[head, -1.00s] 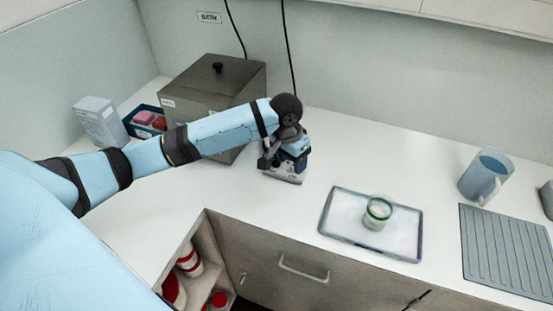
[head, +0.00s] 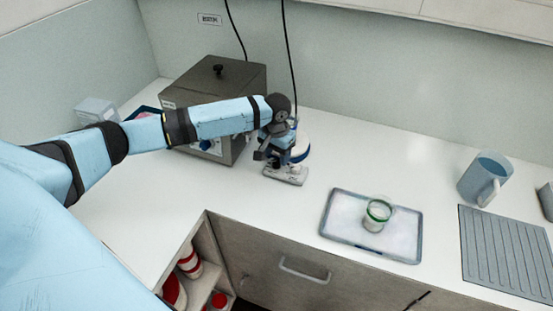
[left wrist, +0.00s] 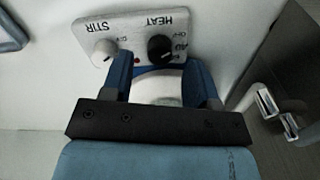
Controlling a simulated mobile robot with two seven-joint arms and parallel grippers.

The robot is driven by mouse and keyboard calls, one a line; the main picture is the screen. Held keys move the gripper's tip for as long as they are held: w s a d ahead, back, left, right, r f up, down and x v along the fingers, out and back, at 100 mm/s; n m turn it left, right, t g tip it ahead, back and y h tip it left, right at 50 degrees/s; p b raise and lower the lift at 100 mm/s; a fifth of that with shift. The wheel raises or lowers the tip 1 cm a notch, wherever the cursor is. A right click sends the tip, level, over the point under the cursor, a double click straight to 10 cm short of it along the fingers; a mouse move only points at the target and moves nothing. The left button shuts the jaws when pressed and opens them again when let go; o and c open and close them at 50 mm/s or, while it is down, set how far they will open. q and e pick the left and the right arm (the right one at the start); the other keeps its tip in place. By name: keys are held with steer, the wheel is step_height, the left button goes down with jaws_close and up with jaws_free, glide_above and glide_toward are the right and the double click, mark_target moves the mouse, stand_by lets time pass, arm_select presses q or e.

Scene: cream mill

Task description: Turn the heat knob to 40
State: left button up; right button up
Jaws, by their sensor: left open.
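The stirring hotplate (head: 285,174) stands on the counter near the grey metal box, partly hidden by my left gripper (head: 268,154). In the left wrist view its panel shows upside down, with a black HEAT knob (left wrist: 160,48) and a white STIR knob (left wrist: 103,50). My left gripper's two blue fingers (left wrist: 158,75) are open and empty. The knob's setting is too small to read. My right gripper is not in view.
The grey lidded box (head: 225,85) stands behind my left forearm. To the right are a tray (head: 330,225) with a green-rimmed glass jar (head: 377,213), a blue jug (head: 484,178) and a ribbed grey mat (head: 505,250). The counter between hotplate and tray is clear.

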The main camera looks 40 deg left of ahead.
mark_target(276, 164)
arm_select(q)
steer(key=shift+f, duration=1.35)
steer(key=c, duration=0.9)
steer(key=shift+r+m+p, duration=0.2)
steer(key=shift+m+p, duration=0.3)
steer(key=shift+p, duration=0.25)
steer(key=shift+f+m, duration=0.25)
steer(key=shift+m, duration=0.15)
